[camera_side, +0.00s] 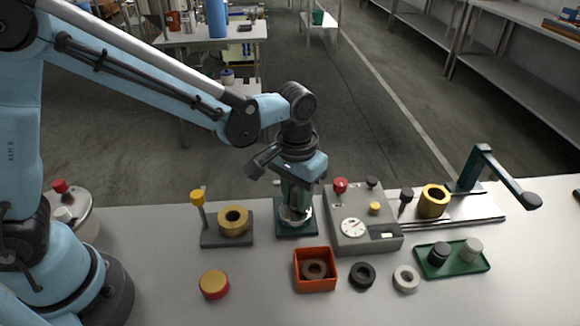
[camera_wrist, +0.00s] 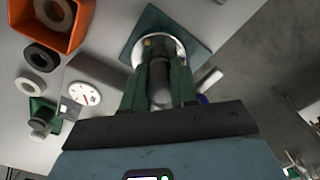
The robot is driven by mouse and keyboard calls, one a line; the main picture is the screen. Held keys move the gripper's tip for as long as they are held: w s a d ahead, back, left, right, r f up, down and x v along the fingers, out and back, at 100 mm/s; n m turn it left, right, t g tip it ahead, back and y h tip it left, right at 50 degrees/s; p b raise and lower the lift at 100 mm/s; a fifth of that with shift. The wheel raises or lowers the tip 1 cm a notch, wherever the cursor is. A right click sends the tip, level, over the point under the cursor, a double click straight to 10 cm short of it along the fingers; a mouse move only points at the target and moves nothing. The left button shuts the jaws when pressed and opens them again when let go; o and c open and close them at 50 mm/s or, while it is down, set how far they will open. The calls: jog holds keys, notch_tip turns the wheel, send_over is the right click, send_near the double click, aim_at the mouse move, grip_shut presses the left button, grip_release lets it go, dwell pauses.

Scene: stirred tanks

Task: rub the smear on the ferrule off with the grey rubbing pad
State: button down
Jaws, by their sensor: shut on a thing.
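My gripper (camera_side: 296,205) is shut on a dark grey, round-ended piece, which I take to be the grey rubbing pad (camera_wrist: 159,82). It shows between the green fingers in the wrist view. Just below the fingers is a shiny silver round part, apparently the ferrule (camera_wrist: 148,46), on a dark green square plate (camera_side: 297,232). The pad's end is over the silver part. I cannot tell if they touch. The fingers and pad hide much of the ferrule, and I cannot make out the smear.
Left of the plate is a brass ring (camera_side: 233,219) on a dark block. A grey box (camera_side: 362,240) with a dial stands close on the right. In front are an orange bin (camera_side: 315,283), a black ring (camera_side: 362,275), a pale ring (camera_side: 406,279) and a green tray (camera_side: 452,271) with two knobs.

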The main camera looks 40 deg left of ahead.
jog(key=shift+s+a, duration=0.1)
jog(key=shift+s, duration=0.2)
jog(key=shift+r, duration=3)
jog(key=shift+r, duration=1.5)
jog(key=shift+f, duration=3.65)
jog(key=shift+f, duration=1.05)
